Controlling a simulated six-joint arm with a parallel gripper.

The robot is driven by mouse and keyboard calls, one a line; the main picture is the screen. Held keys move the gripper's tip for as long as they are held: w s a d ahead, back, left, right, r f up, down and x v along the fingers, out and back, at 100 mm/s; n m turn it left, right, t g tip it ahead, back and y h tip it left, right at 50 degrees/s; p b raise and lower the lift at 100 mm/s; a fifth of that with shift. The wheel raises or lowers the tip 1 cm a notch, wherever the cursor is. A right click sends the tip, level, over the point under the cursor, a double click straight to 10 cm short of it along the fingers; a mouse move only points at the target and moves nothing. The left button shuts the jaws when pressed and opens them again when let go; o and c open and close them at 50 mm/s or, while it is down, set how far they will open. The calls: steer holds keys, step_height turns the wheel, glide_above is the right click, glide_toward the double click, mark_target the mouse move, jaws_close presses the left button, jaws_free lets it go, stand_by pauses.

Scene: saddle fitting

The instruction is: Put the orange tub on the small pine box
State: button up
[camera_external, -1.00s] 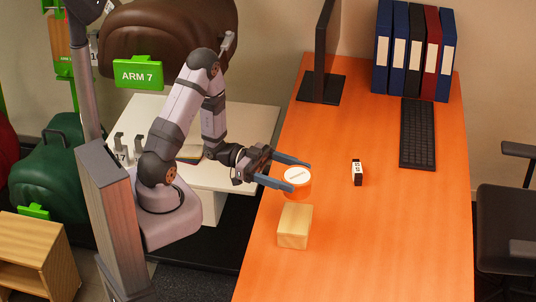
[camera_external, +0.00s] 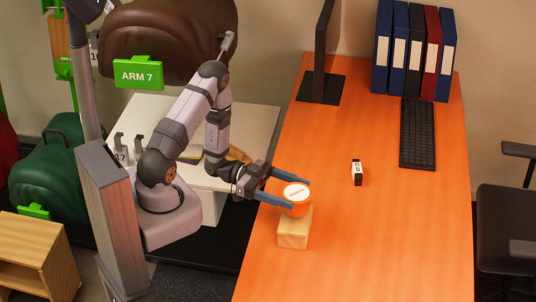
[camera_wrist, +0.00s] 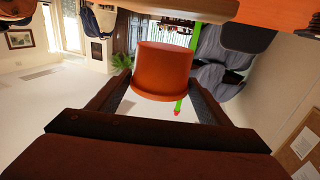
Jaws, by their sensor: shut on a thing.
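The orange tub (camera_external: 297,208) with a white lid is held between the two fingers of my gripper (camera_external: 299,194) in the external view. The wrist view also shows the orange tub (camera_wrist: 162,68) upright-looking between the fingertips. The small pine box (camera_external: 293,240) stands on the orange desk, and the tub's lower part overlaps its top in the picture. I cannot tell whether the tub touches the box or hovers just above it. The tub hides part of the box's top.
A keyboard (camera_external: 418,133), a monitor (camera_external: 322,85) and several binders (camera_external: 412,50) stand at the back. The desk's front right is clear.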

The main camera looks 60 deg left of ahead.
steer(key=shift+f, duration=1.8)
steer(key=shift+f, duration=0.1)
steer(key=o, duration=1.3)
steer(key=shift+c, duration=0.2)
steer(key=shift+a, duration=0.1)
